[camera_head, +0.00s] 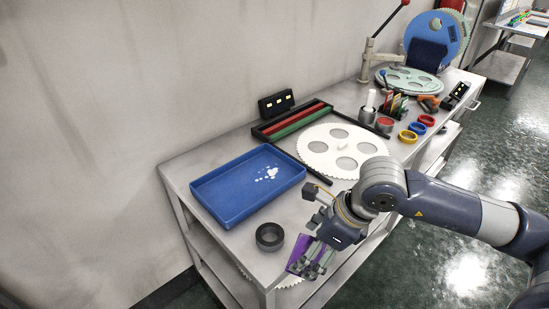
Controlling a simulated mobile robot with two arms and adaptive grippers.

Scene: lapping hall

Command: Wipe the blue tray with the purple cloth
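The blue tray (213,203) lies on the grey bench at the left, with a cluster of white spots (266,174) on its floor. The purple cloth (297,254) is at the bench's front right edge, partly hidden by my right gripper (313,267). My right arm comes in from the right, and the fingers point down at the cloth, to the right of and nearer than the tray. Purple shows beside and between the fingers; whether they are closed on it I cannot tell. My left gripper is not in view.
A dark ring (269,237) stands between tray and cloth. Behind are a white toothed disc (322,141) and a rack of red and green bars (293,119). Cups, coloured rings and a blue disc machine (436,36) fill the far end. A wall runs along the left.

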